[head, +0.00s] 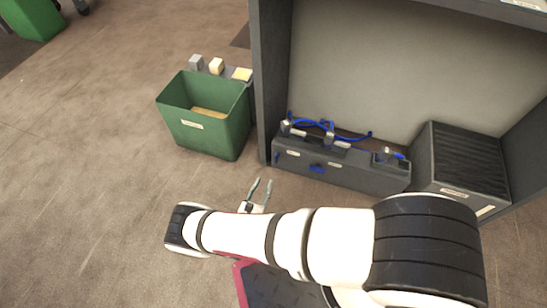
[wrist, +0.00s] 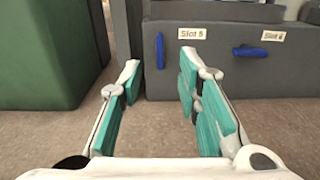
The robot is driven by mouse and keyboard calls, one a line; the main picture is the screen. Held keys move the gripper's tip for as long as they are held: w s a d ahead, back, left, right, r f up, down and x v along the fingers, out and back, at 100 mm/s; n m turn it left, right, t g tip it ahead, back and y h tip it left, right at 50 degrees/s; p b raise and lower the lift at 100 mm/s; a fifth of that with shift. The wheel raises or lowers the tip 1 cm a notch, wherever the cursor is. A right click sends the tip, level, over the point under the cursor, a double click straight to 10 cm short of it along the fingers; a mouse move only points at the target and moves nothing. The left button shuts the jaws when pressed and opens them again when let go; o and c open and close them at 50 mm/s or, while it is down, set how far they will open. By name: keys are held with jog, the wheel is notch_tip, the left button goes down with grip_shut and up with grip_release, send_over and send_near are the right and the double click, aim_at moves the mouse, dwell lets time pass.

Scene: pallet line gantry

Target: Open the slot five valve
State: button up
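The slot five valve (wrist: 160,50) is a blue handle standing upright on the dark grey front, left of a label reading Slot 5 (wrist: 192,33). In the head view this handle (head: 277,158) is at the left end of the low grey box. My gripper (wrist: 160,72) is open and empty, with teal-padded fingers. Its fingertips point at the box, with the slot five handle showing between them and apart from both. In the head view my gripper (head: 261,188) is low over the floor in front of the box's left end.
A second blue handle (wrist: 250,51) lies horizontal beside a label that seems to read Slot 6. A green bin (head: 205,132) stands left of the gantry post (head: 268,90). A dark ribbed unit (head: 459,165) stands right of the box (head: 345,177).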

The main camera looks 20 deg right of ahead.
aim_at(276, 157)
jog(key=b+x, duration=0.1)
jog(key=x, duration=1.2)
jog(key=shift+w+d+f+b, duration=0.25)
jog(key=shift+w+b, duration=0.05)
jog(key=shift+b, duration=0.05)
grip_shut()
